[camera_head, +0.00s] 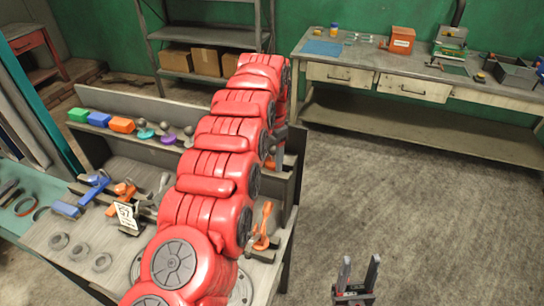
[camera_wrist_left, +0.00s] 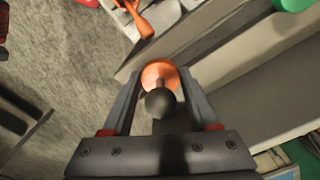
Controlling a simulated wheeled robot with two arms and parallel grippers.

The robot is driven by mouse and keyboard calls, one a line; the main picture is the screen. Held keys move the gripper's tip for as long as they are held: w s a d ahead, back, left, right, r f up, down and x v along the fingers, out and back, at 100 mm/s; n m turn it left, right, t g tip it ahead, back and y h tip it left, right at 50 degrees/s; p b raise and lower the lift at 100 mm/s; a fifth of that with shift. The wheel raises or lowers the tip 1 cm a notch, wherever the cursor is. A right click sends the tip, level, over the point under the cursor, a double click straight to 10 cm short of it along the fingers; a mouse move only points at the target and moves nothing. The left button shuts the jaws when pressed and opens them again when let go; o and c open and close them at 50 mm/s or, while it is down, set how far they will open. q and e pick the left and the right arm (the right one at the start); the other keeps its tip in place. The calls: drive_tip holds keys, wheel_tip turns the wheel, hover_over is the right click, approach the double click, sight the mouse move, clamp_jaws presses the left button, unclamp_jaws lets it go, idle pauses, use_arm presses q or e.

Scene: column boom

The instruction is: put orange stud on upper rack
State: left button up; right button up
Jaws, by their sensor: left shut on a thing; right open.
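My left gripper (camera_wrist_left: 160,92) is shut on the orange stud (camera_wrist_left: 160,74) in the left wrist view. The stud has an orange disc and a dark ball knob, with a finger on each side. In the head view my red left arm hides most of this gripper; a small orange patch shows at the arm's right edge. The upper rack (camera_head: 150,140) is a grey ledge behind the workbench, partly hidden by the arm. A teal stud (camera_head: 145,131) and a purple stud (camera_head: 168,138) stand on it. My right gripper (camera_head: 357,280) is open and empty above the floor.
Orange clamps (camera_head: 263,228), a blue clamp (camera_head: 96,188) and grey rings (camera_head: 79,251) occupy the bench. A long side table (camera_head: 430,90) stands at the back right. The floor between is clear.

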sight(272, 146)
use_arm(q)
drive_tip(key=o, duration=1.1)
drive_tip(key=shift+r+p, duration=0.35)
drive_tip(key=shift+r, duration=1)
drive_tip(key=shift+r+p, duration=1.6)
drive_tip(key=shift+r, duration=0.9)
